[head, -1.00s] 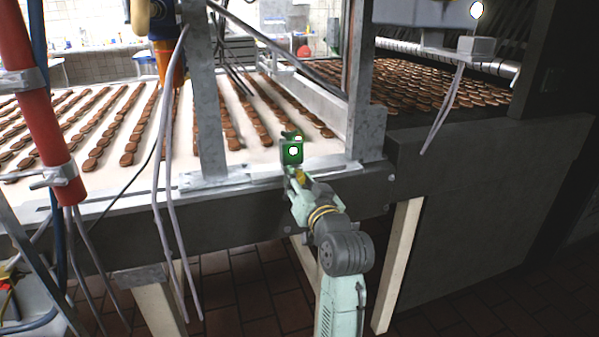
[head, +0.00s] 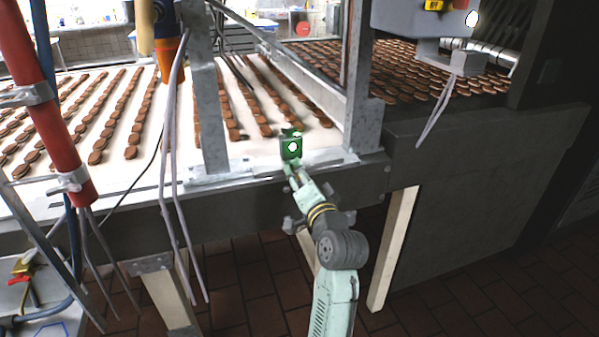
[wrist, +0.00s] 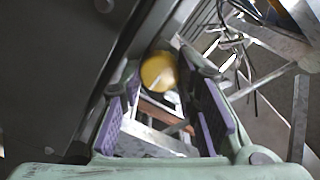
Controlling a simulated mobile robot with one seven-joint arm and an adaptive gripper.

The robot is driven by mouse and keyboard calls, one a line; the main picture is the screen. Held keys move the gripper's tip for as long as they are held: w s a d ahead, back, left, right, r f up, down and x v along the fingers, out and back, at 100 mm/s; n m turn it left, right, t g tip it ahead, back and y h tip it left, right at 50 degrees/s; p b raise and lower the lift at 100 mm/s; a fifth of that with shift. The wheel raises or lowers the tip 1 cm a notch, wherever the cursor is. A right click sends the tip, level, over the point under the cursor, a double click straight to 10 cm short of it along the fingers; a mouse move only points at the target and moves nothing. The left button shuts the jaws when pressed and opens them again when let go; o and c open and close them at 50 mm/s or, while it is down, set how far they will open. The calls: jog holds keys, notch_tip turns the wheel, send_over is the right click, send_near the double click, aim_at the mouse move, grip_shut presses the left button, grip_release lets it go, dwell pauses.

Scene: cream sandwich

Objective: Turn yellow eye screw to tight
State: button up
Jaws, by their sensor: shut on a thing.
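The yellow eye screw (wrist: 158,72) shows as a round yellow shape between the fingertips in the wrist view. My gripper (wrist: 163,78) has purple pads on both sides of it and is shut on it. In the head view my gripper (head: 293,174) reaches up to a small green box (head: 291,147) with a bright white round spot, at the conveyor's near edge. The eye screw cannot be made out in the head view. How tight it is cannot be told.
A white conveyor (head: 100,150) with rows of brown biscuits lies behind a dark side rail (head: 240,205). A metal post (head: 207,120) stands left of my gripper, with hanging cables. A red pipe (head: 45,100) is at the far left. Tiled floor is open at the lower right.

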dwell(0.5)
jog(key=o, duration=1.2)
jog(key=shift+c, duration=0.2)
jog(key=v, duration=1.2)
